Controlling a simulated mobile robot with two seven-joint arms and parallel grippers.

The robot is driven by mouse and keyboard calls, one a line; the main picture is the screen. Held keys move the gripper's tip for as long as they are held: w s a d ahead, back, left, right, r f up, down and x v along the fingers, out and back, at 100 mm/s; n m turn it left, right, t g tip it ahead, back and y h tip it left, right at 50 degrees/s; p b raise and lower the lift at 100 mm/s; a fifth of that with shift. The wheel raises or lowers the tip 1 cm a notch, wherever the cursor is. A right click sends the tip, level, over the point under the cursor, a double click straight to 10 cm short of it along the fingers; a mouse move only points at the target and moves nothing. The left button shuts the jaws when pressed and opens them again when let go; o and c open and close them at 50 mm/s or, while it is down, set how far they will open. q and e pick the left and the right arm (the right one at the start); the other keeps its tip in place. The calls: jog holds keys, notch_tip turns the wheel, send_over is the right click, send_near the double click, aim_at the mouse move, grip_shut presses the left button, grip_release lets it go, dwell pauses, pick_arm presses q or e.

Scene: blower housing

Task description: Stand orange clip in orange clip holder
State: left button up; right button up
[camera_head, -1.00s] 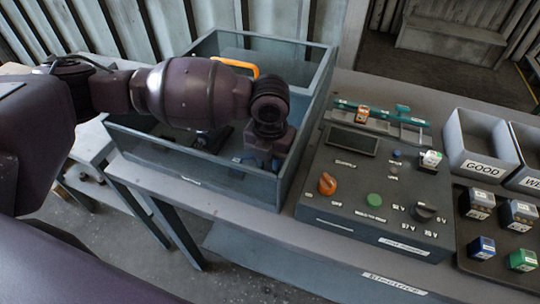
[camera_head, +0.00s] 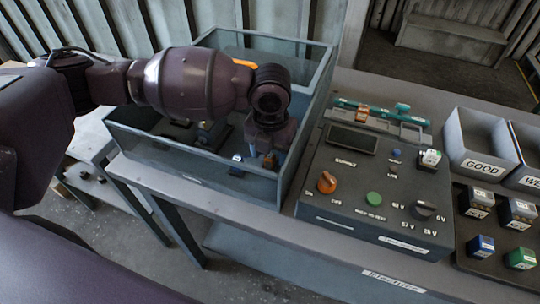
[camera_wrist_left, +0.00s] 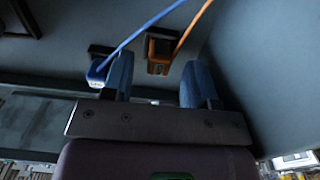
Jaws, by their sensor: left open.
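An orange clip (camera_wrist_left: 159,66) with an orange cable shows in the left wrist view, by a dark block-like piece (camera_wrist_left: 160,36) that may be its holder. I cannot tell whether the clip stands in it. My left gripper (camera_wrist_left: 157,78) is open, its two blue fingers apart, with the clip ahead of the gap between them. A blue clip (camera_wrist_left: 97,72) with a blue cable is next to the left finger.
The bin's walls surround my left gripper closely. An orange curved piece (camera_head: 244,64) shows behind my left arm. Right of the bin stands a control box (camera_head: 340,205) with knobs, then the GOOD tray (camera_head: 478,148) and several small blocks.

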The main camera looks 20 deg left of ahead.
pick_arm(q)
notch_tip(320, 180, up, 7)
jog(key=shift+r+p, duration=0.2)
jog(key=shift+p, duration=0.25)
jog(key=shift+r, duration=0.55)
pick_arm(e)
jog(key=shift+s+d+r, duration=0.2)
jog(key=shift+s+r, duration=0.15)
